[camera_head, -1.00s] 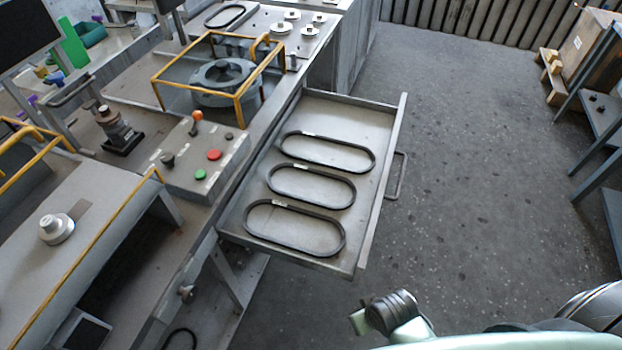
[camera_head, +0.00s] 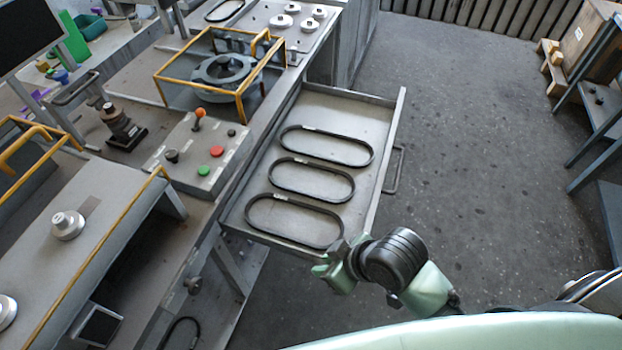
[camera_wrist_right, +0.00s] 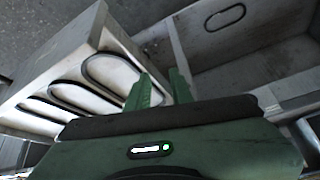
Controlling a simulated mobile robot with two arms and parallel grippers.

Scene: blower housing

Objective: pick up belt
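Three black oval belts lie flat side by side in the open drawer (camera_head: 384,168): a far belt (camera_head: 312,129), a middle belt (camera_head: 303,161) and a near belt (camera_head: 281,197). Each has a small pale mark. The drawer belts (camera_wrist_right: 107,53) show there to the left of the fingers. My left gripper is out of view.
The drawer has raised walls and a handle (camera_head: 394,170). Left of it, the bench carries a control box (camera_head: 185,165) with buttons and a yellow-framed blower housing (camera_head: 222,72). Another belt (camera_head: 180,320) lies low under the bench.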

